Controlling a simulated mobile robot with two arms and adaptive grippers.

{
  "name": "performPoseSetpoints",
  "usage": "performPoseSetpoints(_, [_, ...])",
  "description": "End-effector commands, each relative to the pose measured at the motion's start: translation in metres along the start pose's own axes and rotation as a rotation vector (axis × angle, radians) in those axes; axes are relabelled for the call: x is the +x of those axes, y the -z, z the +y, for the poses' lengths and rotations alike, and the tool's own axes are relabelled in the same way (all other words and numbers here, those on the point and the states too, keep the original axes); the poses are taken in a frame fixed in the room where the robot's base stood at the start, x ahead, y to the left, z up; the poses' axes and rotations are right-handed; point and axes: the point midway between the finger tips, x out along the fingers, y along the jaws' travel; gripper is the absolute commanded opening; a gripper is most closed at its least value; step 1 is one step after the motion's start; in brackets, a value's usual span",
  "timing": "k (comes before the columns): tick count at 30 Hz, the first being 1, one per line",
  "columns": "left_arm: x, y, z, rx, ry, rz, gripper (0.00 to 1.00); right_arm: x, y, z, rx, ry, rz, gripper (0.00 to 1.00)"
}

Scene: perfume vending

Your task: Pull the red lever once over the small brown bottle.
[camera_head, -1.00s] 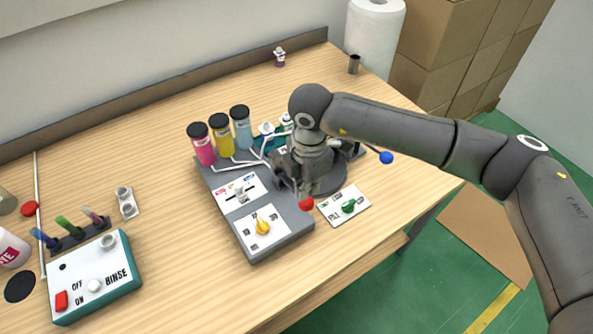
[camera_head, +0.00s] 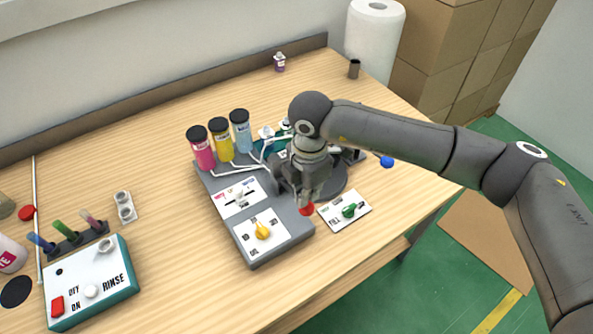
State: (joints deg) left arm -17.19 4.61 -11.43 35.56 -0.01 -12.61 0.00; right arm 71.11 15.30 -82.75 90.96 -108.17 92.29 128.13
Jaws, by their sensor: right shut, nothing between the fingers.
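The red lever's round knob (camera_head: 306,210) shows at the right edge of the grey dispensing machine (camera_head: 215,187), partly covered by my gripper. My right gripper (camera_head: 305,198) points down and is shut with nothing held, its fingertips right at the red knob. I cannot tell whether they touch it. The lever's shaft is hidden behind the gripper. I cannot make out the small brown bottle; my arm and gripper hide much of the dark round platform (camera_head: 337,183). My left gripper is out of view.
Pink (camera_head: 202,151), yellow (camera_head: 221,141) and blue (camera_head: 240,133) bottles stand behind the machine. A yellow knob (camera_head: 262,230), a green-knob panel (camera_head: 345,210) and a blue ball knob (camera_head: 387,161) are nearby. A rinse box (camera_head: 92,282) sits at left.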

Motion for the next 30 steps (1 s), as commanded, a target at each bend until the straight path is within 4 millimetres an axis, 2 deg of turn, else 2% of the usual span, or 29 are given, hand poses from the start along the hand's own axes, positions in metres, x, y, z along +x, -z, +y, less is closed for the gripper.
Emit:
performPoseSetpoints(16, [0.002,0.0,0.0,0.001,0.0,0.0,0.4,0.002,0.0,0.0,0.0,0.0,0.0,0.0])
performPoseSetpoints(30, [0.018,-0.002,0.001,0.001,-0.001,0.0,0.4,0.021,0.0,0.0,0.0,0.0,0.0,0.0])
